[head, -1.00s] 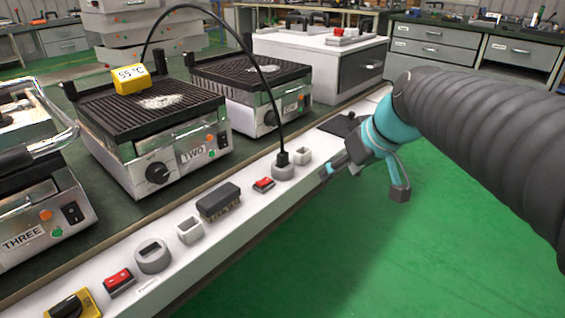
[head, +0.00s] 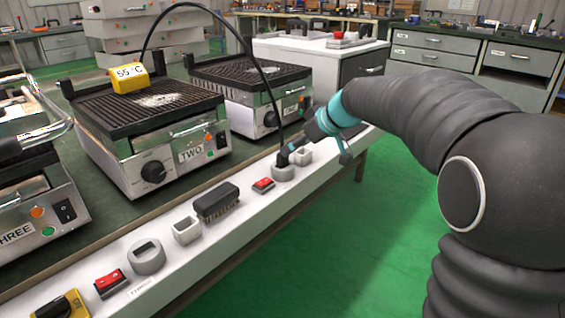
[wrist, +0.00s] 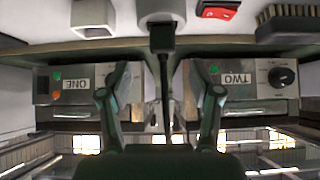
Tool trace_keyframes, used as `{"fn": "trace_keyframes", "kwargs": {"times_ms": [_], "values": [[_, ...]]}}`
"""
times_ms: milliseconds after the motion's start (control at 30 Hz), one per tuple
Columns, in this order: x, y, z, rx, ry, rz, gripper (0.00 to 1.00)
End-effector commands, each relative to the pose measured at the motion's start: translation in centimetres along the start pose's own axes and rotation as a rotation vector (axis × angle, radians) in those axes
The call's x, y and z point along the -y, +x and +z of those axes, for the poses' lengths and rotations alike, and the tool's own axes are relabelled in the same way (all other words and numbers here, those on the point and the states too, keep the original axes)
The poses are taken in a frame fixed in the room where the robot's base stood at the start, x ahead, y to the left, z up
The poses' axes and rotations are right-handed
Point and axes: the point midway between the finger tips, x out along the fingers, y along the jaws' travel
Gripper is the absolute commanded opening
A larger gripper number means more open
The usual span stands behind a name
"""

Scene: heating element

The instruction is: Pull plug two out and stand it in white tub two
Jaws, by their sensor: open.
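The black plug (head: 282,158) sits upright in a round grey socket (head: 283,174) on the white strip, and its black cable arcs back behind the griddle marked TWO. My gripper (head: 294,151) is close beside the plug and partly covers it. In the wrist view my gripper (wrist: 160,95) is open, its fingers apart on either side of the cable, with the plug (wrist: 162,38) beyond the fingertips. One small white tub (head: 302,155) stands just past the socket and shows in the wrist view (wrist: 92,18). Another white tub (head: 187,230) stands nearer. No tub number is readable.
A red switch (head: 263,186) and a dark brush (head: 216,202) lie along the strip, then an empty round socket (head: 148,257). Griddle TWO (head: 150,130) stands behind the strip, with a yellow 55 °C display (head: 129,78) on it. Green floor lies in front.

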Motion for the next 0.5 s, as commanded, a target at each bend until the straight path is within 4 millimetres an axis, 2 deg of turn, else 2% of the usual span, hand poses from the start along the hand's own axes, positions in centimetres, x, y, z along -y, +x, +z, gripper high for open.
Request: {"fn": "trace_keyframes", "kwargs": {"times_ms": [100, 333, 500], "values": [[0.1, 1.1, 0.0, 0.001, 0.0, -0.001, 0.64], [0.1, 2.2, 0.1, 0.001, 0.0, -0.001, 0.64], [0.4, 4.3, 0.2, 0.003, -0.001, -0.003, 0.64]]}}
